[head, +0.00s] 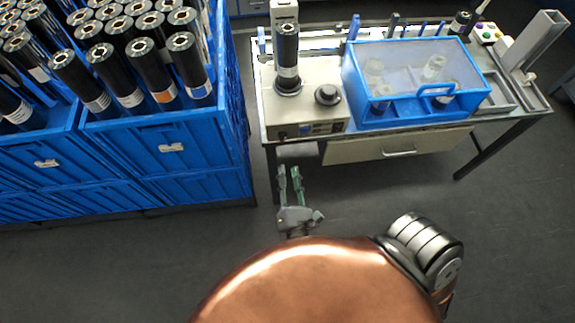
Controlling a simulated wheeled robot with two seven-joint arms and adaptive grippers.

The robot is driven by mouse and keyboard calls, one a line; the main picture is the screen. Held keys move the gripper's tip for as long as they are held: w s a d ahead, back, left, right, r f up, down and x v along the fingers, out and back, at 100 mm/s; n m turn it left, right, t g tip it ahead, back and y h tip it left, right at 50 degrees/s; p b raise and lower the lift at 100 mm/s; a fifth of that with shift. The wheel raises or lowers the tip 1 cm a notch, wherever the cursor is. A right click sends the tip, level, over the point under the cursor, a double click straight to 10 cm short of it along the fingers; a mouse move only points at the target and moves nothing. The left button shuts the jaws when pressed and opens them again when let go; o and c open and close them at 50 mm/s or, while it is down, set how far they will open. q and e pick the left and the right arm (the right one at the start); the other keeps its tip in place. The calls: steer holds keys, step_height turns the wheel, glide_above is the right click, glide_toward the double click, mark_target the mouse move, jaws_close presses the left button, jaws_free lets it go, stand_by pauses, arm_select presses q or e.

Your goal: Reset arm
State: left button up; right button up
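My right gripper (289,174) is in the lower middle of the head view, over the dark floor in front of the table. Its two fingers point away from me and stand apart, with nothing between them. My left gripper is not in view. A black roll (287,60) stands upright on the beige machine (325,76) at the left end of the table, beyond the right gripper and apart from it.
Blue crates (205,140) at the left hold many upright black rolls (150,68). The table (478,122) carries a blue-framed clear box (405,52) with jars inside, and a beige drawer (350,151) hangs below. Dark floor (110,262) is clear in front.

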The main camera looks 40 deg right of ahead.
steer(key=shift+f, duration=0.15)
stand_by(0.4)
